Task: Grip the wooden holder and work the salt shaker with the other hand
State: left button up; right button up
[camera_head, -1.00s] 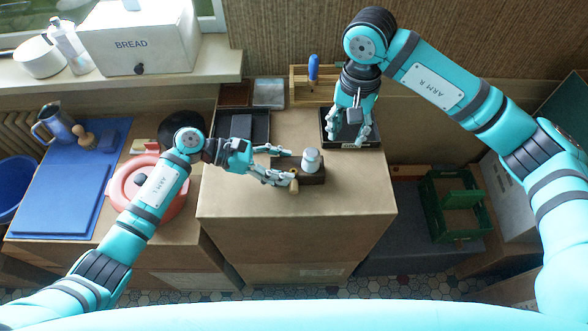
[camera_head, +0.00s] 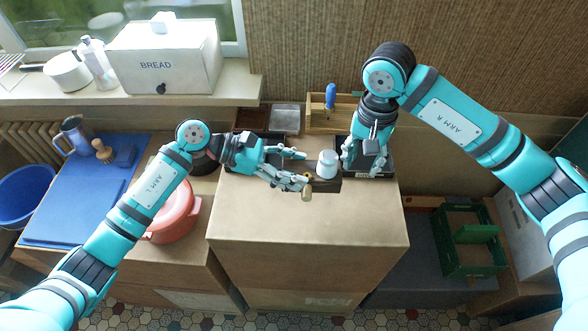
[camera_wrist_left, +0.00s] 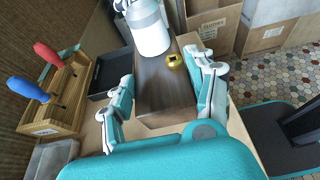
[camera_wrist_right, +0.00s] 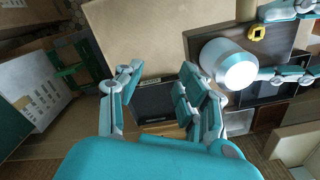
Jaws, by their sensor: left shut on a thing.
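The wooden holder (camera_head: 328,184), a dark brown block, is at the top of a large cardboard box. My left gripper (camera_head: 304,169) is shut on it; in the left wrist view the holder (camera_wrist_left: 158,88) lies between the fingers. Whether it touches the box top is unclear. The white salt shaker (camera_head: 327,163) stands on the holder; it also shows in the left wrist view (camera_wrist_left: 150,30) and right wrist view (camera_wrist_right: 230,66). A brass ring (camera_wrist_left: 175,61) sits beside it. My right gripper (camera_head: 363,164) is open and empty, just right of the shaker, with its fingers pointing down over a black tray.
The cardboard box (camera_head: 300,222) has clear room in front. The black tray (camera_head: 381,168) and a wooden rack (camera_head: 318,116) with a blue-handled tool stand behind. A red pot (camera_head: 172,215) is left, below my left arm. A green crate (camera_head: 468,240) is right.

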pick_arm(q)
jog(key=shift+f, duration=4.25)
jog(key=shift+f, duration=0.15)
jog(key=o, duration=1.5)
jog(key=shift+a, duration=0.1)
jog(key=shift+c, duration=0.2)
jog(key=shift+a, duration=0.15)
jog(key=shift+a+b, duration=0.25)
jog(key=shift+b, duration=0.1)
